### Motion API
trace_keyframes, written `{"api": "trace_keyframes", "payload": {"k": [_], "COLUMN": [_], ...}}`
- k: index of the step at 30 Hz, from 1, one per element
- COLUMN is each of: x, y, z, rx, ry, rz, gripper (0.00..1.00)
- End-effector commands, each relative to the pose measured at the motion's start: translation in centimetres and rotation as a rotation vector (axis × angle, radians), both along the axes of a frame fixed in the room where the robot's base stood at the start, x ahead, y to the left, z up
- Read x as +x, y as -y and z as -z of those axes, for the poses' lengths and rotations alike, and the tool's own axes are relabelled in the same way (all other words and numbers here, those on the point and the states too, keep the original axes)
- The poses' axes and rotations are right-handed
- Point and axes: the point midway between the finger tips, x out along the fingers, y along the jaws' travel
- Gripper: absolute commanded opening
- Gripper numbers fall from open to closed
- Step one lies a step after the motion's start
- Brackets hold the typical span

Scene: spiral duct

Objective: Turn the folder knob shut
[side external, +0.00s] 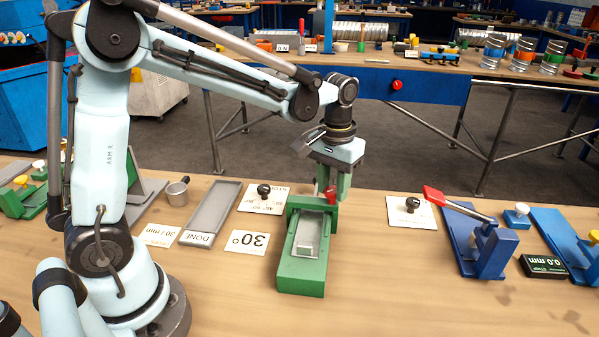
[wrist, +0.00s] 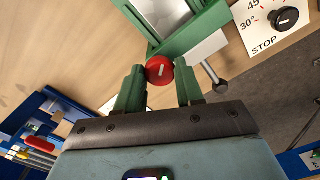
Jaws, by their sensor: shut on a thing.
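The folder is a green fixture (side external: 303,277) with a pale metal sheet in its bed, standing on the wooden bench. Its red round knob (wrist: 160,71) is at the end of the green frame (wrist: 199,27) in the wrist view. My gripper (wrist: 160,78) has its two green fingers on either side of the red knob and is shut on it. In the side view my gripper (side external: 338,188) reaches down at the far end of the folder, where part of the red knob (side external: 331,194) shows beside the fingers.
A dial card marked STOP (wrist: 280,22) with a black knob lies near the folder. A blue fixture with a red-handled lever (side external: 458,204) stands to the right.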

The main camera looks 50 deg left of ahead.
Motion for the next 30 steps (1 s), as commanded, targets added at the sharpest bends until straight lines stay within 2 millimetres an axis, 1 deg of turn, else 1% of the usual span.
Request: {"api": "trace_keyframes", "payload": {"k": [6, 15, 22, 30], "x": [0.04, 0.05, 0.07, 0.08], "y": [-0.03, -0.03, -0.03, -0.02], "z": [-0.01, -0.01, -0.01, 0.00], "rx": [0.000, 0.000, 0.000, 0.000], "ry": [0.002, 0.002, 0.002, 0.003], "rz": [0.206, 0.452, 0.577, 0.644], "gripper": [0.06, 0.06, 0.06, 0.06]}}
